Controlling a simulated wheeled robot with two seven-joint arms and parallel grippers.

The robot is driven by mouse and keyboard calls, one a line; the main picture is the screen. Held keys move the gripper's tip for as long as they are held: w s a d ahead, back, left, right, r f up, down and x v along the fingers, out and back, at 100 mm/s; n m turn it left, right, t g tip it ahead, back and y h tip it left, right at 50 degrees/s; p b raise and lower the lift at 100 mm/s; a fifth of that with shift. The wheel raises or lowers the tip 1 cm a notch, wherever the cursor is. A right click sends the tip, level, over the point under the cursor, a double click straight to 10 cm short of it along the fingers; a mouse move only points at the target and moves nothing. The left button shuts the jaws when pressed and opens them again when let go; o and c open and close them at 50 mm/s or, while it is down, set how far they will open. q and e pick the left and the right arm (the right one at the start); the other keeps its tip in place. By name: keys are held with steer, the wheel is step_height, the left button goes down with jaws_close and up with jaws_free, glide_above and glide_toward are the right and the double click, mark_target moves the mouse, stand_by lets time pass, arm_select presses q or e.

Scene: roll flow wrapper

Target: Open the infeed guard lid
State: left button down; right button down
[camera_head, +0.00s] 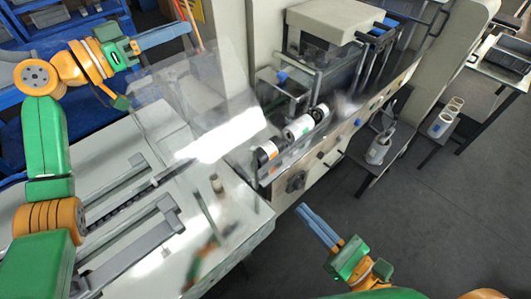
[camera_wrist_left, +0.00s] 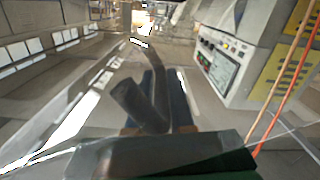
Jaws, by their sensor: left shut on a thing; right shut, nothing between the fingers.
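The infeed guard lid (camera_head: 185,90) is a clear panel with a bright glare, tilted up above the infeed table (camera_head: 130,140). Its upper edge reaches toward my left gripper (camera_head: 187,32). In the left wrist view, the fingers of my left gripper (camera_wrist_left: 160,90) are closed on a dark grey handle bar (camera_wrist_left: 138,108) that looks like part of the clear lid. The head view does not show this grip clearly. My right gripper (camera_head: 319,226) is shut and empty, low in front of the machine, away from the lid.
The wrapper body with film rolls (camera_head: 298,128) and a knob (camera_head: 296,181) stands right of the lid. A control panel (camera_wrist_left: 218,65) and orange and red rods (camera_wrist_left: 282,85) are close in the left wrist view. Blue shelving (camera_head: 90,115) lies behind my left arm.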

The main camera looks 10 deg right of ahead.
steer(key=n, duration=0.1)
glide_toward(252, 151)
step_height(252, 151, down, 4)
steer(key=w+a, duration=0.1)
steer(key=w, duration=0.2)
steer(key=w+a+r, duration=0.1)
steer(key=r, duration=0.1)
steer(key=w+a+r, duration=0.1)
steer(key=shift+w+a+r, duration=0.15)
steer(key=shift+w+r, duration=0.15)
steer(key=shift+r, duration=0.1)
